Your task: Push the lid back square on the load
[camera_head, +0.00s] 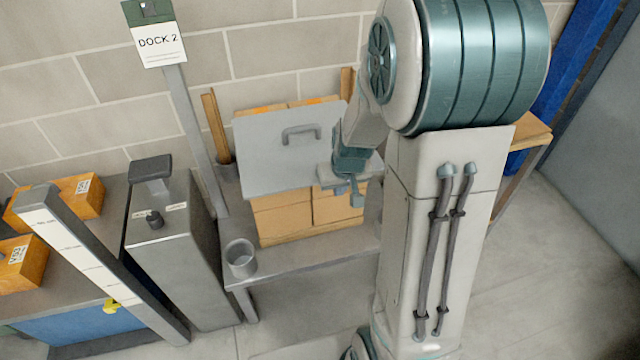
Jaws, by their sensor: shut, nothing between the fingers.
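The lid (265,160) is a flat grey panel with a dark grey handle. It lies on the load (283,219), a stack of brown cartons. The lid sits askew, its left edge out past the cartons and the carton tops showing behind its far edge. My gripper (352,198) is at the right side of the lid, low near its front right corner. Its fingers are shut and empty. I cannot tell whether they touch the lid. My arm hides the lid's right end and part of the load.
The load stands on a grey bench (300,264) with wooden posts (215,127) behind it. A grey cup (240,258) is at the bench's front left. A metal cabinet (172,250) and a sign post (195,140) stand left. Floor in front is clear.

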